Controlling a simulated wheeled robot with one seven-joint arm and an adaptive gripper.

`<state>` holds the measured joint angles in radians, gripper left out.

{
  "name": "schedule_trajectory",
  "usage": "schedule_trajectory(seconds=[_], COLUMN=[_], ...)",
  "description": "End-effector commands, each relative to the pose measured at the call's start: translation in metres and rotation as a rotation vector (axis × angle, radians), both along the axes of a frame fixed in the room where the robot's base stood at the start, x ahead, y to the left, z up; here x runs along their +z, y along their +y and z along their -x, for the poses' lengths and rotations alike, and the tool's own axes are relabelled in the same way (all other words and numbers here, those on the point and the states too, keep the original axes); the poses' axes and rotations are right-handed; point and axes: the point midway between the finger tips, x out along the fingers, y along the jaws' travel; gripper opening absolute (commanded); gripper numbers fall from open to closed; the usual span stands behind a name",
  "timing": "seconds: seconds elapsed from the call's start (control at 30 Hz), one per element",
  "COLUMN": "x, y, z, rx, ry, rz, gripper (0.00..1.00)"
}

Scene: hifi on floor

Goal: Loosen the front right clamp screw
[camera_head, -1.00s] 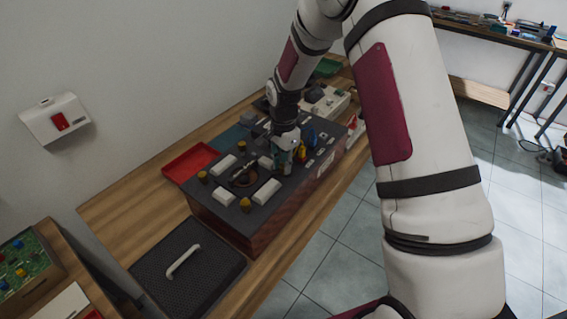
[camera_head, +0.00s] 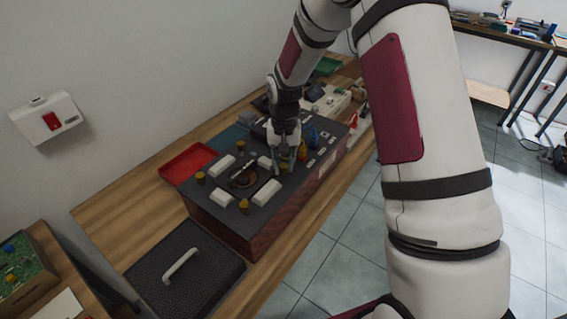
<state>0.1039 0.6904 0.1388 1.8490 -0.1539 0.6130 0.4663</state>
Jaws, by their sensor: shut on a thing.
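The dark-topped hifi box (camera_head: 228,225) with reddish-brown sides stands on the wooden bench. On its top, yellow knob-like clamp screws stand around a round dark recess (camera_head: 243,178) with white blocks beside it. One screw (camera_head: 244,207) is at the near corner, one (camera_head: 200,178) at the left and one (camera_head: 240,146) at the back. My gripper (camera_head: 283,167) points down at the right side of the recess, shut on another yellow clamp screw (camera_head: 284,169). The fingers hide most of that screw. Its thread is not visible.
A black mesh panel with a white handle (camera_head: 182,264) lies in front. Bare bench (camera_head: 125,215) shows at left.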

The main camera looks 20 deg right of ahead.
Motion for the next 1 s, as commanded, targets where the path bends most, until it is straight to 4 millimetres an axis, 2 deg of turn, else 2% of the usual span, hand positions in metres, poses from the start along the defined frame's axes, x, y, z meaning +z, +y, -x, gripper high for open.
schedule_trajectory(seconds=[0.6, 1.0], x=[0.0007, 0.0009], y=[0.0007, 0.0012], z=[-0.0016, -0.0013], rx=[0.583, 0.877], ry=[-0.005, -0.004], rz=[0.0, 0.0], gripper=[0.0, 0.0])
